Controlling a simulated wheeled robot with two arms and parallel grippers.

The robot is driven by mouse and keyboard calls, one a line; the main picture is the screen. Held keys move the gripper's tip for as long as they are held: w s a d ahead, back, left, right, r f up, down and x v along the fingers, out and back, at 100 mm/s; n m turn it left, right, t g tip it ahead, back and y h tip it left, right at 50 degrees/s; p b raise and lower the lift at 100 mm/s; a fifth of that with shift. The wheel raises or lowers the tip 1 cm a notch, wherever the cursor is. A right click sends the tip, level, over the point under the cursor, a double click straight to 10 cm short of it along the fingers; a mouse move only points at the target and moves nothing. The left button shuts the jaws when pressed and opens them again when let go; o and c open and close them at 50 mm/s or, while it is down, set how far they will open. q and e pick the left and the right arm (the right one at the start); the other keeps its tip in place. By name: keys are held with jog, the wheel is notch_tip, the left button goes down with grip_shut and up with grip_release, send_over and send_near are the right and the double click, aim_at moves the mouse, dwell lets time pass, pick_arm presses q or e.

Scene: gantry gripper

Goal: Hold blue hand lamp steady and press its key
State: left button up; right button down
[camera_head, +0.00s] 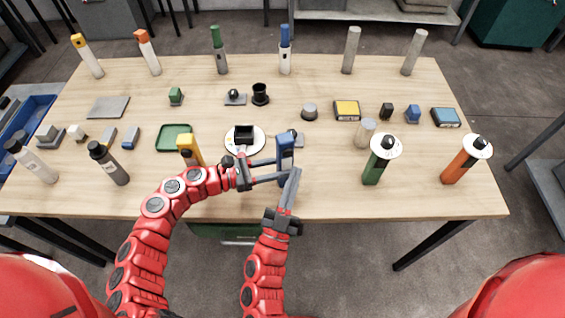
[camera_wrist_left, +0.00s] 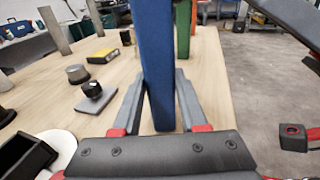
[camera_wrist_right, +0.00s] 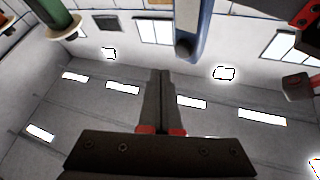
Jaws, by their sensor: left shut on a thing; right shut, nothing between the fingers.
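The blue hand lamp (camera_head: 285,150) is near the front middle of the table, and its blue body fills the middle of the left wrist view (camera_wrist_left: 155,60). My left gripper (camera_head: 280,171) is shut on it from the left, one finger on each side. My right gripper (camera_head: 295,174) is shut and empty, its fingers close to the lamp's front right side in the head view. In the right wrist view the closed fingertips (camera_wrist_right: 158,75) show below and left of the lamp (camera_wrist_right: 190,25), whose end has a dark round part. I cannot make out the key for certain, nor any contact.
A green lamp (camera_head: 378,160) and an orange lamp (camera_head: 462,163) stand to the right. The front table strip between blue and green lamps is clear.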

aim_at(289, 166)
jog(key=shift+w+a, duration=0.2)
jog(key=shift+w, duration=0.45)
jog(key=shift+w+a, duration=0.2)
jog(key=shift+w, duration=0.45)
dwell(1.0)
jog(key=shift+w+a, duration=0.15)
jog(key=shift+w, duration=0.25)
jog(key=shift+s, duration=0.4)
dwell(0.3)
jog(key=s+d, duration=0.2)
jog(key=s, duration=0.3)
jog(key=shift+s, duration=0.4)
pick_arm(q)
jog(key=o, duration=1.2)
